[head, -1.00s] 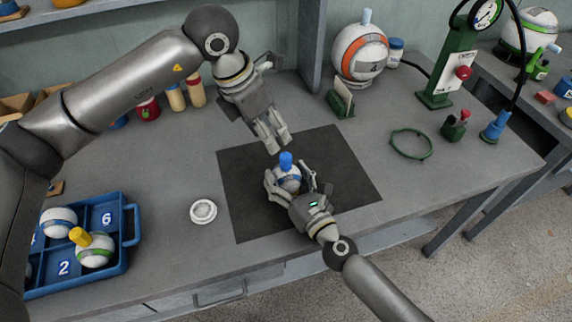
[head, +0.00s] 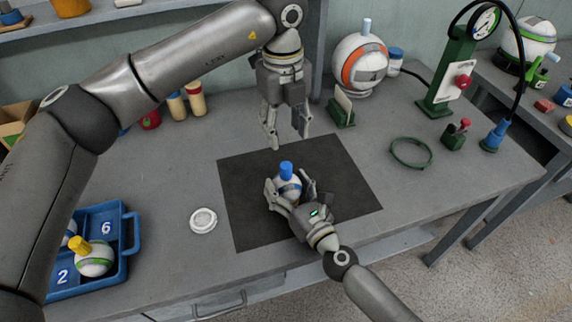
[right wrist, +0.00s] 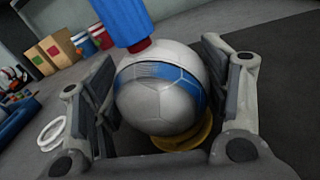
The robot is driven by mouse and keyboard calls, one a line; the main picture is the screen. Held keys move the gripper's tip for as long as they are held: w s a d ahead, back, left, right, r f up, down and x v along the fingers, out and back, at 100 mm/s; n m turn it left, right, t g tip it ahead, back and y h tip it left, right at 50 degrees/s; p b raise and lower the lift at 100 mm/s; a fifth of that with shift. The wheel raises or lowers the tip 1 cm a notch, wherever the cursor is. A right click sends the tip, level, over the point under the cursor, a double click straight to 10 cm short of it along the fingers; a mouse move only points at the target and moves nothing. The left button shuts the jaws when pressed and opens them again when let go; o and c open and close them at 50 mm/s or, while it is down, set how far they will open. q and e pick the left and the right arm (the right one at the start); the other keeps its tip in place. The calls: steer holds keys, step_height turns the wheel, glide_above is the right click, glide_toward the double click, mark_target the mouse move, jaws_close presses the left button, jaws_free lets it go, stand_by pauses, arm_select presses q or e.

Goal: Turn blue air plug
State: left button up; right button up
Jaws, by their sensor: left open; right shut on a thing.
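A small white ball with a blue band (head: 289,186) sits on the dark mat (head: 345,180). The blue air plug (head: 286,168) stands upright on top of the ball. My right gripper (head: 290,190) is shut on the ball, with a finger on each side. The right wrist view shows the ball (right wrist: 160,100) between the fingers, the blue plug (right wrist: 125,25) on top and a yellow ring (right wrist: 185,138) under the ball. My left gripper (head: 286,138) is open and empty, pointing down above and behind the plug, apart from it.
A white ring (head: 203,220) lies left of the mat. A blue tray (head: 128,240) holding balls stands at the left front. A green ring (head: 411,152), a small green stand with a red knob (head: 455,133) and a green gauge pump (head: 445,85) are at the right.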

mark_target(286, 165)
arm_select(q)
steer(key=shift+n, duration=0.6)
step_height(286, 165, down, 12)
steer(key=shift+d+r, duration=0.1)
steer(key=shift+c, duration=0.5)
jaws_close()
